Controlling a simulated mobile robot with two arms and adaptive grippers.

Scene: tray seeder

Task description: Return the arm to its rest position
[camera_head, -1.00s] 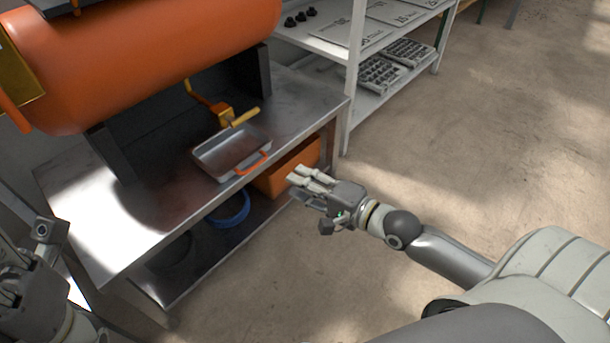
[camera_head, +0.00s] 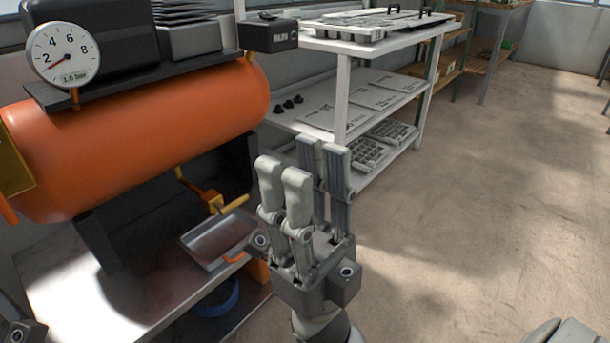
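My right gripper (camera_head: 303,168) stands upright in the middle of the head view, fingers pointing up. Its fingers are spread apart with nothing between them. It is raised in front of the bench and shelf, and hides part of the bench's right end. Of my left gripper (camera_head: 22,333), only a small grey piece shows in the lower left corner, so its fingers are hidden.
An orange tank (camera_head: 150,130) with a pressure gauge (camera_head: 63,53) is above a metal bench (camera_head: 75,290). A metal tray (camera_head: 215,240) lies on the bench under a yellow-handled valve (camera_head: 213,199). A white shelf (camera_head: 342,95) is behind. Floor (camera_head: 480,220) at right is clear.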

